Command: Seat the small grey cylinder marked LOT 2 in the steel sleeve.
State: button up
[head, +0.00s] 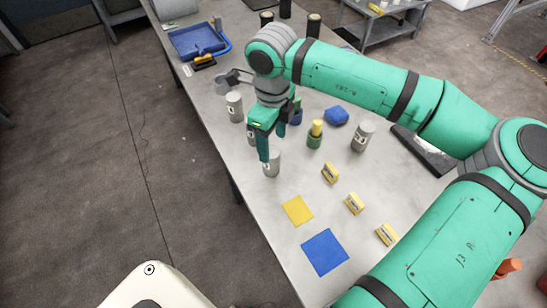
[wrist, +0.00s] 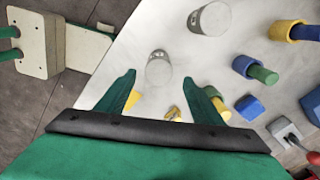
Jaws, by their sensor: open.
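My gripper (head: 264,150) is open and points down over the table's left side. In the wrist view its two fingers (wrist: 160,80) stand apart with a grey cylinder (wrist: 158,69) showing between and beyond the tips; no contact is visible. In the head view a grey cylinder (head: 272,165) stands upright by the fingertips, partly hidden by a finger. Other grey labelled cylinders stand at the left (head: 234,107), behind my gripper (head: 251,137) and at the right (head: 362,138). I cannot read LOT 2 on any of them, nor tell which thing is the steel sleeve.
A green and yellow cylinder (head: 315,136) and a blue block (head: 336,116) stand right of my gripper. A blue tray (head: 190,45) lies at the far end.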

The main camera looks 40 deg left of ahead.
aim_at(271, 151)
jog(key=shift+s+a+f, duration=0.1)
jog(key=shift+f, duration=1.7)
jog(key=shift+s+a+f, duration=0.1)
jog(key=shift+f, duration=1.65)
jog(key=c, duration=1.5)
jog(key=shift+w+r, duration=0.1)
